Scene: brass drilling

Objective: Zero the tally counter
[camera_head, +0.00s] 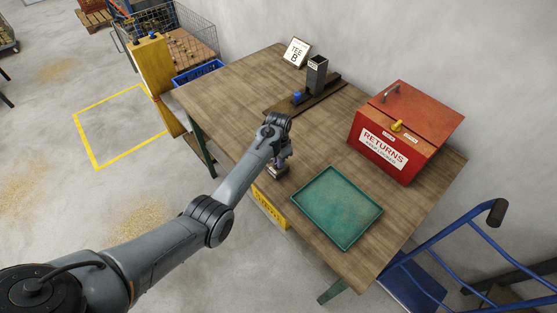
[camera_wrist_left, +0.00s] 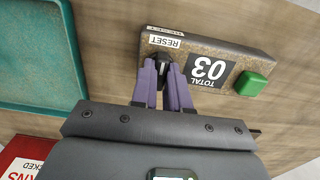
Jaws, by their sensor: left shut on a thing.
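The tally counter (camera_wrist_left: 195,50) is a brownish box in the left wrist view, lying on the wooden table. Its dark display reads TOTAL 03. A green button (camera_wrist_left: 250,84) sits at one end and a white RESET label (camera_wrist_left: 166,41) at the other. My left gripper (camera_wrist_left: 164,68) has its purple fingers closed around a small dark reset knob beside the RESET label; the fingers hide most of it. In the head view my left gripper (camera_head: 281,160) points down at the table's front edge, over the counter. My right gripper is not in view.
A teal tray (camera_head: 372,208) lies right of the counter. Behind it stands a red RETURNS box (camera_head: 376,155) with a yellow knob. A dark upright holder (camera_head: 316,75), a blue piece (camera_head: 297,97) and a sign (camera_head: 297,53) are at the back. The table's left part is clear.

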